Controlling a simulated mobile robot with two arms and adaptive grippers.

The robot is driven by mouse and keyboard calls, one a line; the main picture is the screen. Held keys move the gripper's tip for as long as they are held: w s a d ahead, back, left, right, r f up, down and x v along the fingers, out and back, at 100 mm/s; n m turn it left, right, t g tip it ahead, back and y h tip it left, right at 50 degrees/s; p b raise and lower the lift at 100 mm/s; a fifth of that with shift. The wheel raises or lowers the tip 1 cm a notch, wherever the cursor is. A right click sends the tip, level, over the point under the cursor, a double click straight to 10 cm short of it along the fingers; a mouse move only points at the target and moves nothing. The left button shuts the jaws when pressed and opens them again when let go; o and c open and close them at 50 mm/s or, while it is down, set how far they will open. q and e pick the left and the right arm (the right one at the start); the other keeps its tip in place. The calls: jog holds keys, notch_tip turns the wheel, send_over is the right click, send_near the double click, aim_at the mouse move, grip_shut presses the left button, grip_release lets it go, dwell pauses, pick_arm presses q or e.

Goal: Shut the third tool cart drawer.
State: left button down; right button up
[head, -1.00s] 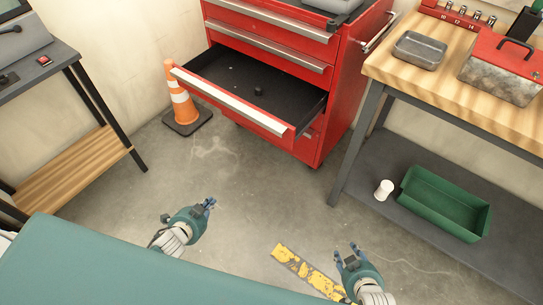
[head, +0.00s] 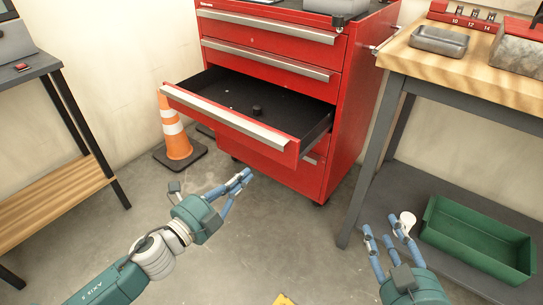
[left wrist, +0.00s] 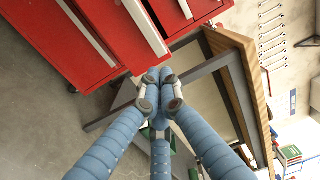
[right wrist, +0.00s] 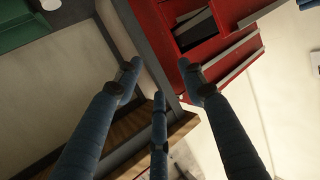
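The red tool cart (head: 345,95) stands ahead in the head view. Its third drawer (head: 290,112) is pulled well out, with a silver handle strip (head: 225,115) along its front; a small dark round item (head: 257,110) lies inside. The two drawers above look shut. My left gripper (head: 243,182) is in front of and below the drawer front, apart from it. In the left wrist view its fingertips (left wrist: 160,90) are together with nothing between them. My right gripper (head: 390,232) is lower right, near the workbench, fingers spread and empty; it also looks open in the right wrist view (right wrist: 160,85).
An orange cone (head: 174,130) stands left of the cart. The wooden workbench (head: 490,80) is at the right, with a green bin (head: 480,235) and a white cylinder (head: 407,219) on its lower shelf. A dark table (head: 35,68) is at the left.

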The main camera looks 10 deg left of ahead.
aim_at(278, 147)
pick_arm(q)
jog(key=b+x, duration=0.1)
jog(key=x, duration=1)
jog(key=shift+w+a, duration=0.1)
jog(key=shift+w+d, duration=0.25)
jog(key=shift+w, duration=0.35)
pick_arm(e)
notch_tip(278, 147, up, 6)
jog(key=w+a+t, duration=0.1)
jog(key=t, duration=0.2)
jog(key=shift+w+y, duration=0.15)
jog(key=shift+y, duration=0.25)
pick_arm(q)
jog(key=shift+d, duration=0.1)
pick_arm(e)
jog(key=shift+a, duration=0.1)
